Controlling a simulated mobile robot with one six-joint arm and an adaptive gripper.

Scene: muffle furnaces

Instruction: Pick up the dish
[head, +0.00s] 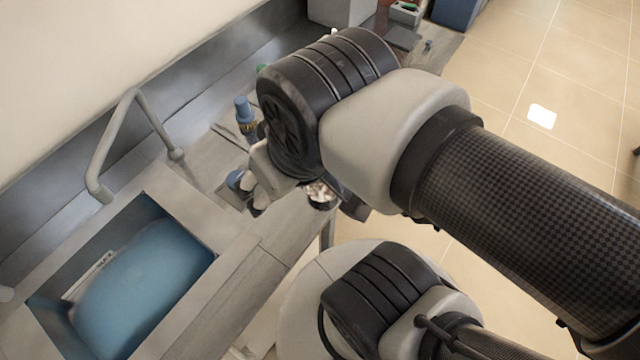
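A small, dark, round dish (321,203) with pale bits in it shows just below my wrist, near the front edge of the counter. My arm hides part of it. My gripper (258,196) is largely hidden behind the wrist; only pale and dark parts show, to the left of the dish. I cannot tell whether it touches anything or how far its fingers are apart.
A sink (228,262) with a large blue object (150,285) inside is at the left, with a grey faucet (100,160) behind it. A blue bottle (245,118) stands on the counter beyond my gripper. Grey and blue boxes are at the far end. Tiled floor (540,70) lies at the right.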

